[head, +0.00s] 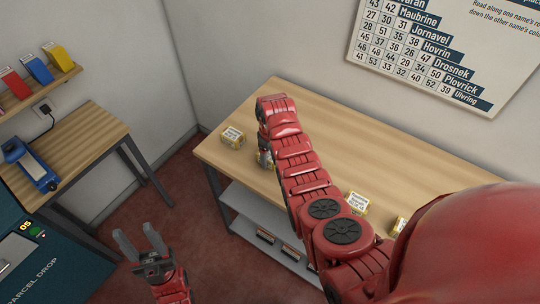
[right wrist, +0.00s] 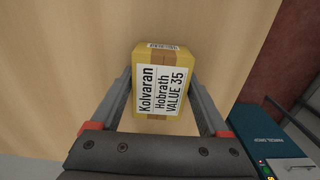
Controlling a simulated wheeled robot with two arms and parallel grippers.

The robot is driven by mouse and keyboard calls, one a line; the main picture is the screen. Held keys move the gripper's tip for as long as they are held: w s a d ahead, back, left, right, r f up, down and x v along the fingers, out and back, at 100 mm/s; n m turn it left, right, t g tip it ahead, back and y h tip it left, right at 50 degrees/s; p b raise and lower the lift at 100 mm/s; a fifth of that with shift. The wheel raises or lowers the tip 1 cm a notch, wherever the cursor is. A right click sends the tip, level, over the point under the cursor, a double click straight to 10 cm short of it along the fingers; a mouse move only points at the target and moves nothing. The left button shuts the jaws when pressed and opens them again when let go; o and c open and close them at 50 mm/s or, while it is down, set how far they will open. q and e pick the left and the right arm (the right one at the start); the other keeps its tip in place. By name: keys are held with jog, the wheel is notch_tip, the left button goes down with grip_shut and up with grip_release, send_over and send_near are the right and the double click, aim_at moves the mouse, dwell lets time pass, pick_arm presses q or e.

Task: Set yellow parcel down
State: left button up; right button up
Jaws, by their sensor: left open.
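The yellow parcel (right wrist: 162,85) is between the two fingers of my right gripper (right wrist: 160,78) in the right wrist view. Both fingertips meet its sides. Its white label reads Kolvaran, Hobrath, VALUE 35. In the head view my right gripper (head: 265,152) points down at the left part of the wooden counter, and my arm hides most of the parcel. I cannot tell whether the parcel touches the counter top. My left gripper (head: 137,236) is open and empty, over the floor at the lower left, apart from the counter (head: 340,130).
Another labelled yellow parcel (head: 232,138) stands at the counter's left end; more (head: 357,203) stand along its front edge. A grey shelf (head: 255,222) is below. The teal parcel drop (head: 45,260) and a side table with a blue device (head: 30,165) are left. The counter's back is clear.

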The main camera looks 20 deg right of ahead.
jog(key=shift+o, duration=1.2)
